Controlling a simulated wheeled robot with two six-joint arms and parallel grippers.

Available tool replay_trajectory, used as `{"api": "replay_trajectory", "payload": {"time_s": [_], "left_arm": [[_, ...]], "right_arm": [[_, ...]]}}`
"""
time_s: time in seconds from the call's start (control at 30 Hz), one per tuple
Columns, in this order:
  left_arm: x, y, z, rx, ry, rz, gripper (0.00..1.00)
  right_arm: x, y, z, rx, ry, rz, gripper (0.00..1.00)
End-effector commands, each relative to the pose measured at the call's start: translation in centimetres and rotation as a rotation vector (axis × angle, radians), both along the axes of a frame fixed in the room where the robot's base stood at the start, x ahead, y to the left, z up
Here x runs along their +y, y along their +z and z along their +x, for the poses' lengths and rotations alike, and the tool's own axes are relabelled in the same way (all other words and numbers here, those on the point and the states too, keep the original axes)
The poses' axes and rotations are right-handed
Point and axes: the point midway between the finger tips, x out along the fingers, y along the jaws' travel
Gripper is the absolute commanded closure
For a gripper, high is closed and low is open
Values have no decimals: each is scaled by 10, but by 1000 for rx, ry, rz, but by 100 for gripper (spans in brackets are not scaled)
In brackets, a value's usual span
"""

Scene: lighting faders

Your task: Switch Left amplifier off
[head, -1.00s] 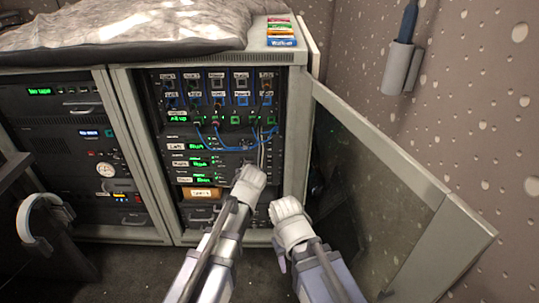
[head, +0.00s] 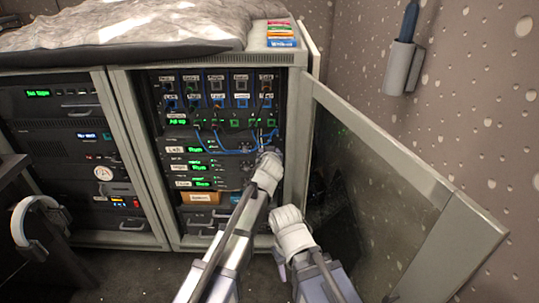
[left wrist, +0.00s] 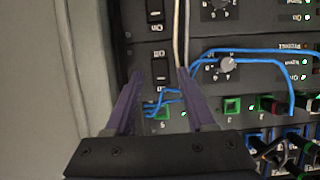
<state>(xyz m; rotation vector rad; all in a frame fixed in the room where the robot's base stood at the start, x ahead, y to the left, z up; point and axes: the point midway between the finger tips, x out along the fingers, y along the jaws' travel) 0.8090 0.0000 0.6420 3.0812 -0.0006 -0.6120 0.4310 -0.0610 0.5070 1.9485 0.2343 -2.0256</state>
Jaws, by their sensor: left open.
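The Left amplifier (head: 178,149) is the rack unit just under the patch panel, with green "Left" and "Run" displays lit. Its black rocker switch (left wrist: 160,67) shows in the left wrist view, near a round knob (left wrist: 228,65). My left gripper (head: 270,152) is at the right end of this unit in the head view. In the left wrist view its purple fingers (left wrist: 159,75) are open and empty, one on each side of the switch in the picture. I cannot tell whether they touch the panel. My right gripper (head: 290,222) is low in front of the rack, its fingers hidden.
Blue cables (left wrist: 255,50) and a pale cable pair (left wrist: 181,30) hang close to the fingers. Another rocker switch (left wrist: 155,11) belongs to a neighbouring unit. The patch panel (head: 208,122) lies above. The open glass door (head: 385,190) stands at the right.

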Motion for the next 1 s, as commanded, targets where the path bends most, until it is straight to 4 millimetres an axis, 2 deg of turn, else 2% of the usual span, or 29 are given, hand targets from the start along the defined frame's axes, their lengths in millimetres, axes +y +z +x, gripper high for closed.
{"api": "replay_trajectory", "payload": {"time_s": [0.03,0.1,0.4,0.9,1.0], "left_arm": [[-1,-6,10,0,0,-1,45],[-1,-7,15,0,0,-1,45],[0,-7,17,1,0,0,45],[0,-7,17,1,0,0,100],[0,-7,17,1,0,0,100]], "right_arm": [[0,-6,0,0,1,0,50],[0,-7,0,0,1,1,50],[0,-7,0,0,2,1,50],[0,-7,0,1,2,1,50],[0,-7,0,1,2,1,50]]}}
